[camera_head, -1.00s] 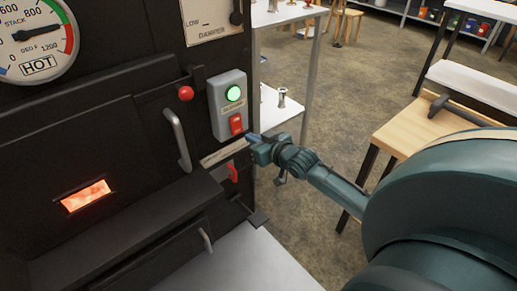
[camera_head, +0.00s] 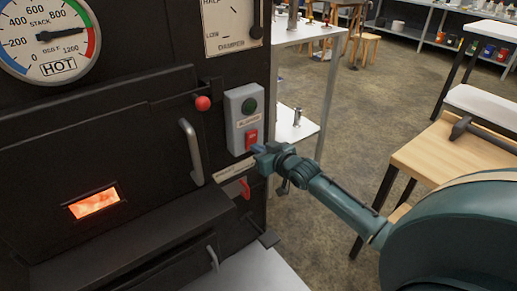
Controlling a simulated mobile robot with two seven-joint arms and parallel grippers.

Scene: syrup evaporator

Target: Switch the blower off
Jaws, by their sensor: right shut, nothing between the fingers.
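The blower switch box (camera_head: 236,128) is a grey box on the right of the black evaporator front. Its round lamp (camera_head: 249,106) is dark green and unlit. Its red rocker switch (camera_head: 252,138) sits below the label. My right gripper (camera_head: 257,150) is shut and empty, with its tips just below and right of the red switch. I cannot tell whether the tips touch the box. My left gripper is not in view.
A door handle (camera_head: 192,152) and a red knob (camera_head: 203,103) stick out left of the box. A red lever (camera_head: 245,188) is below it. The stack gauge (camera_head: 48,38) is at upper left. A wooden bench (camera_head: 440,150) stands at right.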

